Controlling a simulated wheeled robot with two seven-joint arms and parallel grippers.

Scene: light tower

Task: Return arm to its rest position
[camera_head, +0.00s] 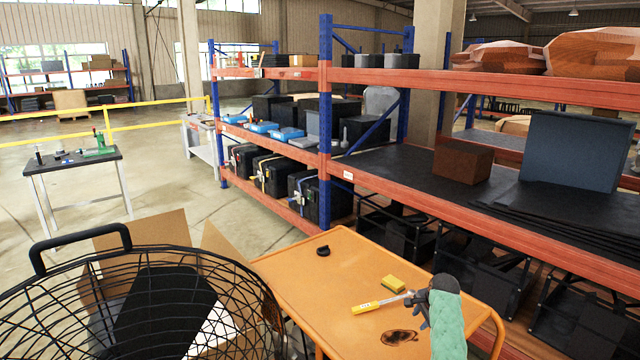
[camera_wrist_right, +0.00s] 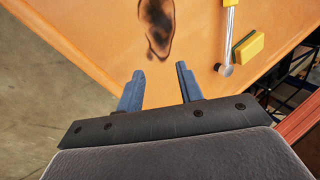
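My right gripper (camera_head: 418,304) is at the lower right of the head view, above the orange cart top (camera_head: 300,285). In the right wrist view its two fingers (camera_wrist_right: 160,71) stand apart with nothing between them. Beyond the fingertips is a dark stain (camera_wrist_right: 158,25) on the cart's surface. My right arm, in a green cover, comes in from the bottom edge. My left arm and gripper do not show in either view.
On the cart lie a yellow-handled tool (camera_head: 367,307), a yellow sponge (camera_head: 393,284) and a small black ring (camera_head: 323,251). Orange-and-blue shelving (camera_head: 440,84) runs behind. Open floor lies left.

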